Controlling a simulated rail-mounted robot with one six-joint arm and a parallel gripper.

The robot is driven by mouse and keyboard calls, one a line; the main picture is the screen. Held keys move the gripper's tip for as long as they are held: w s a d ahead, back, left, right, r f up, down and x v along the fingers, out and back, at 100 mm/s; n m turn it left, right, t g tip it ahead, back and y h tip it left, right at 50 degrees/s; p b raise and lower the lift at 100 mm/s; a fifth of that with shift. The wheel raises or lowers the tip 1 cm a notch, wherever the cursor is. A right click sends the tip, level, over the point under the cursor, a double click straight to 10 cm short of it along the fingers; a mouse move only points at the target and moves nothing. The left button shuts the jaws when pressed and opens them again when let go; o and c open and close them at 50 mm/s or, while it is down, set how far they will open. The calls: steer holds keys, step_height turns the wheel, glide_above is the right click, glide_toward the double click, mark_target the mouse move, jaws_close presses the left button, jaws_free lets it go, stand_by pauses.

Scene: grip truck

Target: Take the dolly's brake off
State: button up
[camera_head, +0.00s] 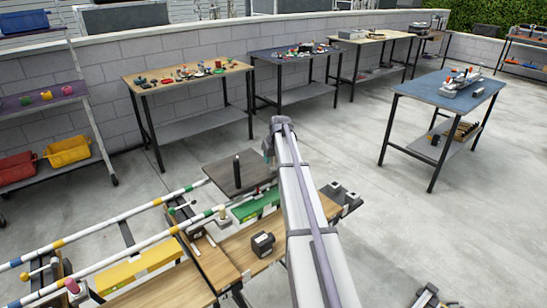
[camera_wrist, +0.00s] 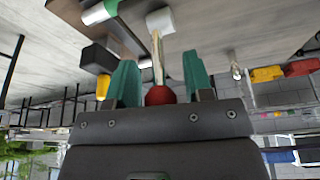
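The dolly shows in the head view as a dark flat platform (camera_head: 225,177) with a black upright post, over the banded white track tubes (camera_head: 130,225). In the wrist view a red ball knob (camera_wrist: 159,95) sits on the end of a pale lever (camera_wrist: 157,55), which runs to a white block (camera_wrist: 160,20); it looks like the brake lever. My gripper (camera_wrist: 160,88) has its two green fingers apart, one on each side of the knob, with small gaps visible. I cannot tell how deep the knob sits between them. In the head view my arm hides the fingers.
A wooden bench top (camera_head: 215,262) with a small black box (camera_head: 262,244) lies beside the track. A yellow block (camera_head: 140,266) and a green one (camera_head: 256,205) sit by the tubes. Tables with tools line the wall; a blue-topped table (camera_head: 450,88) stands right. The floor between is clear.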

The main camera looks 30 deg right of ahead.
steer(key=shift+r, duration=0.1)
steer(key=p+v, duration=1)
steer(key=shift+s+r, duration=0.15)
steer(key=shift+r, duration=0.15)
steer(key=s+a+g, duration=0.2)
steer(key=s+a, duration=1.3)
steer(key=a, duration=0.2)
steer(key=s+a+f+n+g, duration=0.1)
steer(key=s+a, duration=1.4)
steer(key=a, duration=0.2)
steer(key=shift+a+g, duration=0.25)
steer(key=shift+g, duration=0.15)
